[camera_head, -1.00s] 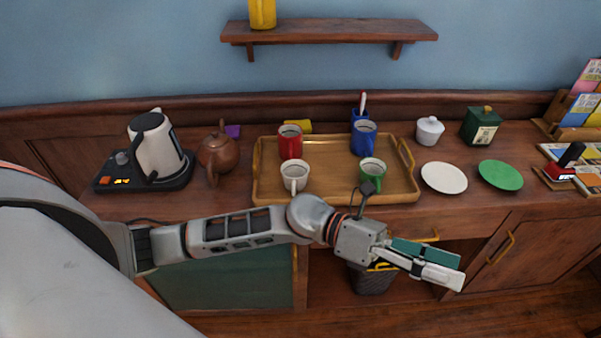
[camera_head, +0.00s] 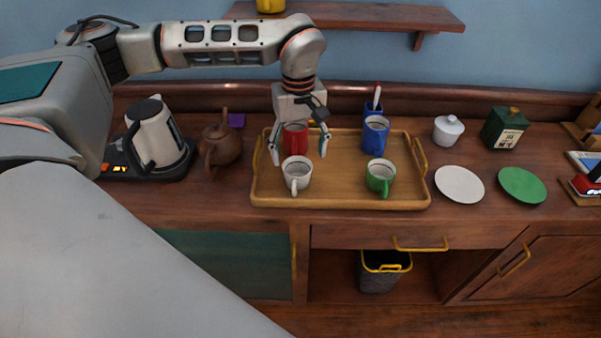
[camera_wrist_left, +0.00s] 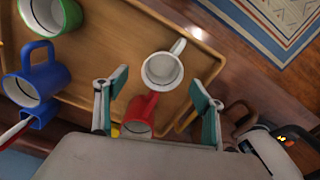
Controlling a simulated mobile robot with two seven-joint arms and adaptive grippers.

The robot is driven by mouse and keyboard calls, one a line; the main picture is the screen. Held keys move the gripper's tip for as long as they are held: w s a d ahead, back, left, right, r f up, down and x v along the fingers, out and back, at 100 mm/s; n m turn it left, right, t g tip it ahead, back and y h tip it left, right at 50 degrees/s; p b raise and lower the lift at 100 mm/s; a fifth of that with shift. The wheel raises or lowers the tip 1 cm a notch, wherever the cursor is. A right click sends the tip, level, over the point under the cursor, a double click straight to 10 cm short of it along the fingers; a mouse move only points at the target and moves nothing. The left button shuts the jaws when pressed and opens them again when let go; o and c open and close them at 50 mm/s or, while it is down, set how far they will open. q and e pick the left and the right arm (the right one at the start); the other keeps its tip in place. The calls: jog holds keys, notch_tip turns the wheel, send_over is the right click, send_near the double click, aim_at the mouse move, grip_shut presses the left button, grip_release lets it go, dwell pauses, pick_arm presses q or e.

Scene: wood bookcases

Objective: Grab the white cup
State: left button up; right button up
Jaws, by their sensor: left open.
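The white cup (camera_head: 297,174) stands upright at the front left of the wooden tray (camera_head: 340,195), its handle toward the front. My left gripper (camera_head: 299,158) is open and empty, pointing down above the tray's left side, with its fingers over the red cup (camera_head: 295,138) and just behind the white cup. In the left wrist view, the white cup (camera_wrist_left: 162,70) lies beyond the gap between the fingertips (camera_wrist_left: 158,88), and the red cup (camera_wrist_left: 139,115) shows closer to the palm, between the fingers. My right gripper is not in view.
A blue cup (camera_head: 375,134) and a green cup (camera_head: 380,177) stand on the tray's right half. A brown teapot (camera_head: 221,145) and kettle (camera_head: 155,135) are to the left. A white plate (camera_head: 459,184) lies right of the tray. A shelf (camera_head: 350,15) hangs above.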

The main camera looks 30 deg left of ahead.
aim_at(298, 174)
pick_arm(q)
jog(key=shift+a+f, duration=0.2)
jog(key=shift+f, duration=0.15)
jog(key=f, duration=0.7)
jog(key=shift+s+d, duration=0.1)
jog(key=shift+s, duration=0.15)
jog(key=shift+r, duration=0.1)
jog(key=c, duration=1.3)
